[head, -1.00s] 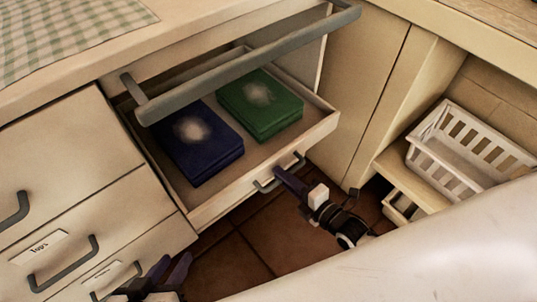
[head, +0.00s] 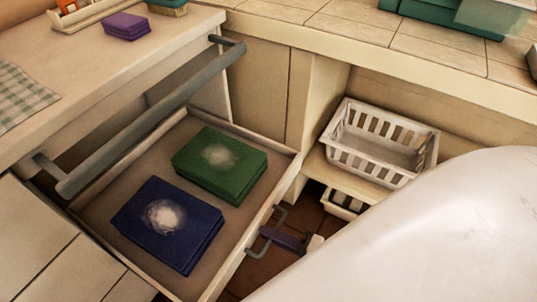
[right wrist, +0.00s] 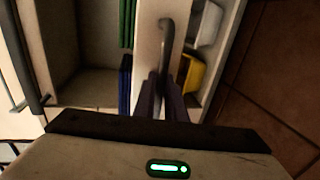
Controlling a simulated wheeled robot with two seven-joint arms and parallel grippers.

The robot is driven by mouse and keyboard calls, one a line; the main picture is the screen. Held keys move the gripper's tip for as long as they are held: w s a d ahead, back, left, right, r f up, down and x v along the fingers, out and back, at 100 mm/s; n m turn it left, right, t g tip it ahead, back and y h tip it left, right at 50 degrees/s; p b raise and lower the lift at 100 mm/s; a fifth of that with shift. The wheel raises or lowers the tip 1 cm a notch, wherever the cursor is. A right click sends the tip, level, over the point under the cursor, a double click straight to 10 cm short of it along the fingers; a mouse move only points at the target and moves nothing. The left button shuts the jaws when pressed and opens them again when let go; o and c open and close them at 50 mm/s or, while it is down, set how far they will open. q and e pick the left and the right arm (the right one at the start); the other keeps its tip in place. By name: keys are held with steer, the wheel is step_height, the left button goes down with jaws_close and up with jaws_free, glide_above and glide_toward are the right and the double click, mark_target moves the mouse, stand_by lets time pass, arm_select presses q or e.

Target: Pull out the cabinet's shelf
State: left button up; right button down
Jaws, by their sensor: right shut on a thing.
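The cabinet's shelf (head: 104,199) is a pale tray standing well out of the cabinet, below a grey rail (head: 140,122). A green stack (head: 218,165) and a dark blue stack (head: 168,222), each with a whitish patch on top, lie on it. The shelf's front has a grey handle (head: 279,215). My right gripper (head: 271,236) is shut on this handle; in the right wrist view its purple fingers (right wrist: 166,100) close around the handle bar (right wrist: 165,42). My left gripper is out of view.
A white slatted basket (head: 378,150) sits in the open bay to the right, with another (head: 343,201) below it. The counter holds a purple block (head: 126,27) and a checkered cloth (head: 22,98). Brown tiled floor (head: 262,272) lies before the shelf. The wrist view shows a yellow item (right wrist: 192,74) beside the shelf front.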

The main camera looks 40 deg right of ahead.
steer(key=c, duration=2.1)
jaws_free()
arm_select(q)
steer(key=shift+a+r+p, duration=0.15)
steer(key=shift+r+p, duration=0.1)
steer(key=shift+p, duration=0.7)
arm_select(e)
steer(key=v, duration=1)
steer(key=shift+s, duration=0.15)
